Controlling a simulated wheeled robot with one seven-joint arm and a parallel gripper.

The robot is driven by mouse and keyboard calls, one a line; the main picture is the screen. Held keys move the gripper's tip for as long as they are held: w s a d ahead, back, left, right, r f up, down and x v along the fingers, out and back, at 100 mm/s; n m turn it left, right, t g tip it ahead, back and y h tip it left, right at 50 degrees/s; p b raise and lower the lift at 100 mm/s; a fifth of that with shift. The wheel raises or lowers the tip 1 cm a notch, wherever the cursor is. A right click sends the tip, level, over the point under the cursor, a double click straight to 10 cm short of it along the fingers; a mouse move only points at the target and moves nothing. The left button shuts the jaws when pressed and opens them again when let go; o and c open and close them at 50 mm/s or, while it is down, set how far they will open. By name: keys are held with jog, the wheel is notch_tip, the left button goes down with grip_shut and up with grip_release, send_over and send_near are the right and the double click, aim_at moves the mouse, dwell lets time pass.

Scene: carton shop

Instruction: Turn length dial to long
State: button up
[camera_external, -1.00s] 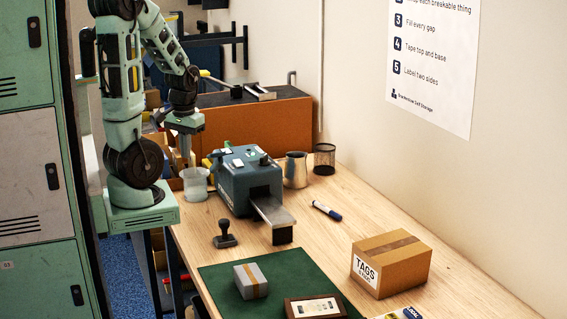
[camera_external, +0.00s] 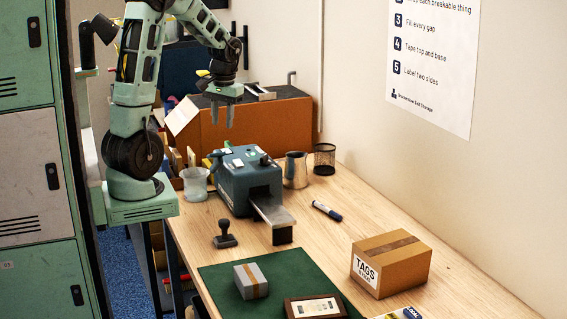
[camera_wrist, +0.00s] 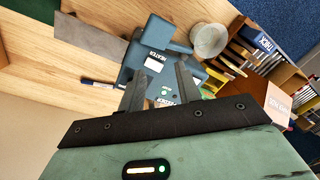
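The blue-grey machine (camera_external: 236,192) stands on the wooden bench, with a metal chute at its front. Its top carries white labels and a small dark knob (camera_external: 265,160) on the right; I cannot tell whether this is the length dial or how it is set. In the wrist view the machine (camera_wrist: 150,42) shows a label reading HEATER, and my fingers cover part of its top. My gripper (camera_external: 221,122) hangs above the machine, fingers down, apart from it. In the wrist view my gripper (camera_wrist: 166,66) has its fingers apart with nothing between them.
A translucent cup (camera_external: 195,184) stands left of the machine, a metal jug (camera_external: 296,170) right of it. An orange-brown box (camera_external: 285,122) stands behind. A stamp (camera_external: 224,236), marker (camera_external: 327,211) and carton (camera_external: 391,264) lie nearer the front.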

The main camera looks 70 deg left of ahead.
jog(key=h+p, duration=0.1)
jog(key=p, duration=0.1)
send_near(264, 156)
jog(key=shift+n, duration=0.3)
notch_tip(264, 156, down, 9)
jog(key=p, duration=0.4)
jog(key=shift+s+a+r, duration=0.1)
jog(key=shift+r, duration=0.05)
grip_shut()
